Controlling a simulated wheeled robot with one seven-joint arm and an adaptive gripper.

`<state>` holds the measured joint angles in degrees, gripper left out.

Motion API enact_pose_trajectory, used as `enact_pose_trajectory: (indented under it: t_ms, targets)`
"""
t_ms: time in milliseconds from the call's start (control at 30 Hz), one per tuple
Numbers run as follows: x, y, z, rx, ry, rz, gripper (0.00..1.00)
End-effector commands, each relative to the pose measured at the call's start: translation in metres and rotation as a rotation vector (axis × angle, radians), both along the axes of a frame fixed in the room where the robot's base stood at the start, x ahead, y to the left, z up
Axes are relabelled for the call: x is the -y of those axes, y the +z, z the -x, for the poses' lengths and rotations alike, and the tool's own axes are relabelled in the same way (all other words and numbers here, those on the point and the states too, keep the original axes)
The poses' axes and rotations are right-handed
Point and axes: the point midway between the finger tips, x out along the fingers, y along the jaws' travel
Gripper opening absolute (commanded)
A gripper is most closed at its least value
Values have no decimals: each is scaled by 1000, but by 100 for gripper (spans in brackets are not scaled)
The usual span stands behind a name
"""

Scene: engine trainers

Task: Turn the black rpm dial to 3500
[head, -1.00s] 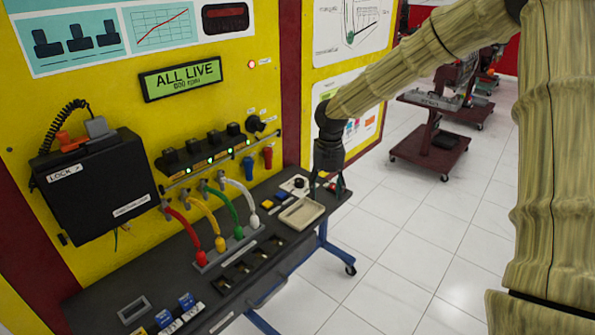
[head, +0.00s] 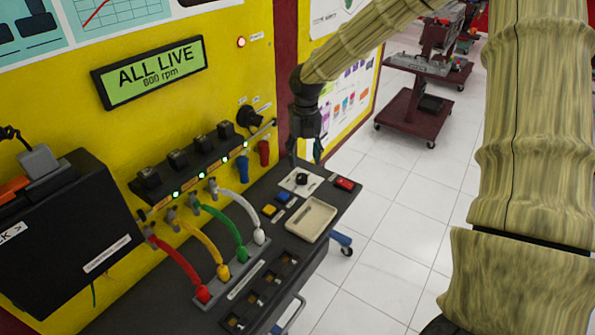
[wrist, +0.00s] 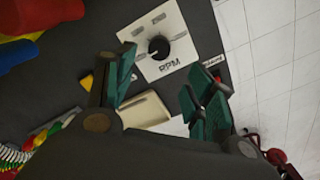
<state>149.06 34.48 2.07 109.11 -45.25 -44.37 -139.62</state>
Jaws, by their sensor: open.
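The black rpm dial (head: 302,179) sits on a white plate at the far right part of the dark bench top. In the wrist view the dial (wrist: 158,47) shows above the label "RPM", with a pale pointer mark toward its lower left. My gripper (head: 306,157) hangs above and close to the dial in the head view, apart from it. In the wrist view my gripper (wrist: 163,90) is open, its green-padded fingers spread, with the dial beyond and between them. The green display (head: 152,74) reads "ALL LIVE" and "800 rpm".
A beige tray (head: 311,219), yellow and blue buttons (head: 284,198) and a red block (head: 344,184) lie near the dial. Coloured leads (head: 240,218) arch up from the bench. A yellow panel (head: 240,60) stands behind.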

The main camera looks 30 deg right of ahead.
Motion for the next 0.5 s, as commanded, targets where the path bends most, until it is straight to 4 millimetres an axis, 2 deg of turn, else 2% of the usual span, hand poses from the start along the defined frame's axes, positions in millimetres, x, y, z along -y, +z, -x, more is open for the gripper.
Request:
enact_pose_trajectory:
  t_ms: [200, 300, 500]
  targets:
    - [-1, -41, -18, -20, 2, 3, 54]
    - [-2, -57, -21, -24, 4, 3, 54]
    - [-2, -74, -18, -18, 3, 2, 54]
